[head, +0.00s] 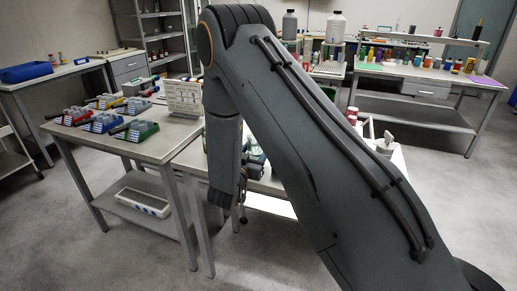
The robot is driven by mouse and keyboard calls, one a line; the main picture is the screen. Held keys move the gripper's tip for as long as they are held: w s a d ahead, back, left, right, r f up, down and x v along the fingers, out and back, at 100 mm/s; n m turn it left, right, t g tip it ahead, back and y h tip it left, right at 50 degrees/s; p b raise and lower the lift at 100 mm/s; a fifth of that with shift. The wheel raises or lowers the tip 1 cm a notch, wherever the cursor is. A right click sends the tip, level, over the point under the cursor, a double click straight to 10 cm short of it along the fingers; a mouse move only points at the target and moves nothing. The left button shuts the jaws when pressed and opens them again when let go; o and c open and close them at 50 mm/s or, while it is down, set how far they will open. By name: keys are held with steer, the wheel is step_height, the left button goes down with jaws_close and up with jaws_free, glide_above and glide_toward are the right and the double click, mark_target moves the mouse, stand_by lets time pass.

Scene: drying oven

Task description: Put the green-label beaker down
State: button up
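I cannot pick out the green-label beaker in the head view; my arm covers much of the middle table (282,205). My forearm hangs down in front of that table's left part. Small dark parts by my wrist may belong to my gripper, but its fingers cannot be made out. Whether it holds anything cannot be told. Some small blue and pale items show in part on the table behind my arm.
The left table (150,152) carries several coloured trays (137,131) and a white rack (184,97). A white device (143,202) lies on its lower shelf. The back-right bench (430,75) holds many bottles. Grey floor is open at right.

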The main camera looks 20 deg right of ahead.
steer(key=o, duration=1.1)
steer(key=shift+f, duration=0.1)
steer(key=shift+s+a, duration=0.1)
steer(key=shift+s, duration=0.05)
steer(key=b+v, duration=0.2)
steer(key=v, duration=0.9)
steer(key=shift+s+a+b, duration=0.15)
steer(key=shift+s+b, duration=0.1)
steer(key=shift+b, duration=0.1)
steer(key=shift+w, duration=0.1)
